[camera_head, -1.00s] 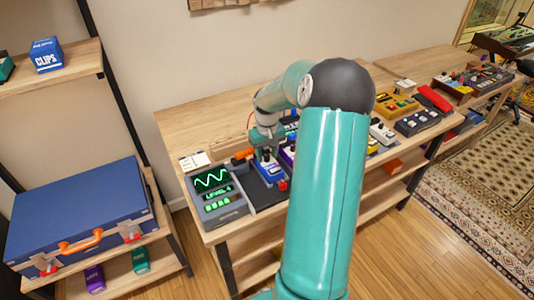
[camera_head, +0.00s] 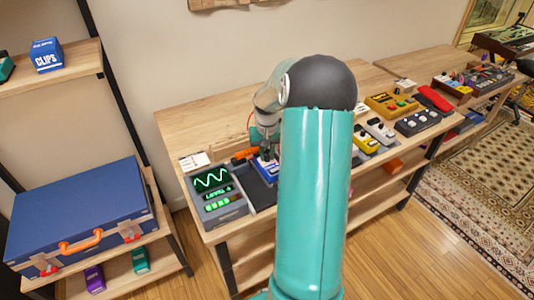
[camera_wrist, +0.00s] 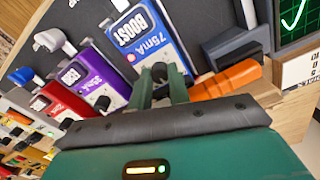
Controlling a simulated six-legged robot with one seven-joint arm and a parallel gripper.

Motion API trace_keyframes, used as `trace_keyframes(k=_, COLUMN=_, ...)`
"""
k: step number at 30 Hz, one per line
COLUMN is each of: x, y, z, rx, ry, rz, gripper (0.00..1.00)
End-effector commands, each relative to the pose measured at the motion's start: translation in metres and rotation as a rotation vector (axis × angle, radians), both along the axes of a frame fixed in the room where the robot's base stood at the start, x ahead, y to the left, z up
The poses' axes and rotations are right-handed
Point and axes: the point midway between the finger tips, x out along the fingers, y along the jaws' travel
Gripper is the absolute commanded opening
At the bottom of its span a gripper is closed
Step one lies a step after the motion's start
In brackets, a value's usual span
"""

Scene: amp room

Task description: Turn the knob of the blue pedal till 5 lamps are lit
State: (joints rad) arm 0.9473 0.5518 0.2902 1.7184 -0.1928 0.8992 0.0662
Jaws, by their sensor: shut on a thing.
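The blue pedal, labelled BOOST 75mA, shows in the wrist view (camera_wrist: 138,32) and is partly hidden by my arm in the head view (camera_head: 262,168). Its dark knob (camera_wrist: 160,71) sits between the fingertips of my gripper (camera_wrist: 161,82). My gripper is shut on this knob. In the head view the gripper and knob are mostly hidden behind my arm. The grey meter box (camera_head: 238,212) left of the pedal has a screen with a green wave and the words LEVEL 4. Below them is a row of green lit lamps (camera_head: 217,203), too small to count surely.
A purple pedal (camera_wrist: 92,78) and a red pedal (camera_wrist: 53,101) stand beside the blue one. An orange-handled tool (camera_wrist: 225,82) lies close to my gripper. The wooden bench (camera_head: 190,130) has free room behind the pedals. A shelf with a blue case (camera_head: 85,210) stands left.

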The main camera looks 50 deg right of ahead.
Motion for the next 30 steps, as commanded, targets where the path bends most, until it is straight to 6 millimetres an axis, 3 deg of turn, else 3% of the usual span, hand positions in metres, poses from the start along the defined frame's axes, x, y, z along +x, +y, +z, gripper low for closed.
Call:
trace_keyframes(k=12, x=0.0003, y=0.0000, z=0.0003, rx=-0.001, ry=-0.001, rz=-0.217, gripper=0.00)
trace_keyframes(k=28, x=0.0002, y=-0.0001, z=0.0001, rx=0.000, ry=0.000, rz=-0.249, gripper=0.00)
trace_keyframes(k=29, x=0.0002, y=-0.0001, z=0.0001, rx=0.000, ry=0.000, rz=-0.249, gripper=0.24)
trace_keyframes(k=30, x=0.0002, y=-0.0001, z=0.0001, rx=0.000, ry=0.000, rz=-0.249, gripper=0.32)
